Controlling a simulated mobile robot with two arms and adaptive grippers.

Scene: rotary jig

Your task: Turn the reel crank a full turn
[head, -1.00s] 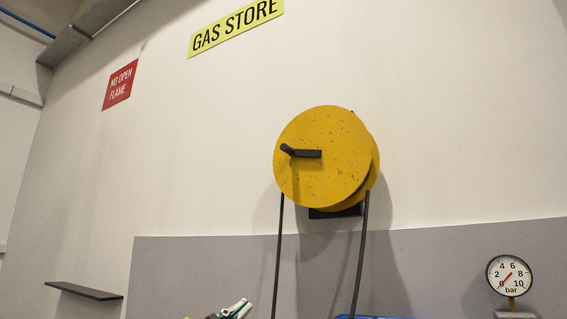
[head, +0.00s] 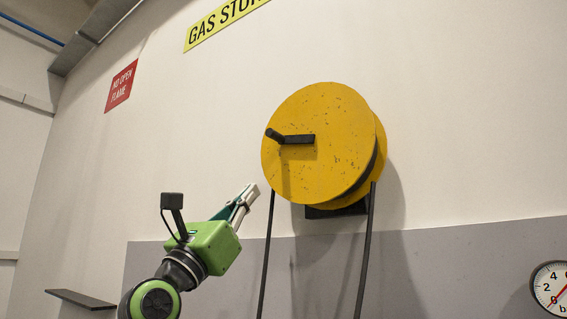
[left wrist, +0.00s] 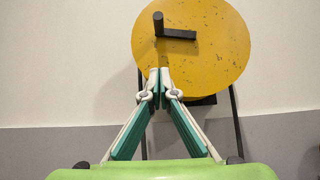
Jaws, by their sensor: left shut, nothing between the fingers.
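The yellow reel (head: 325,165) hangs on the wall, and its black crank (head: 297,139) points left, with the handle knob (head: 273,135) at its outer end. In the left wrist view the reel (left wrist: 215,65) fills the upper right, with the crank (left wrist: 178,34) and its knob (left wrist: 158,23) above the fingers. My left gripper (head: 252,190) is shut and empty, below and to the left of the knob and apart from it. Its fingertips (left wrist: 160,72) meet in the left wrist view, over the reel's lower left edge as seen there. My right gripper does not show.
Black hose lines (head: 266,255) hang from both sides of the reel. A small dark shelf (head: 80,299) is on the wall at lower left. A pressure gauge (head: 552,289) stands at the right edge.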

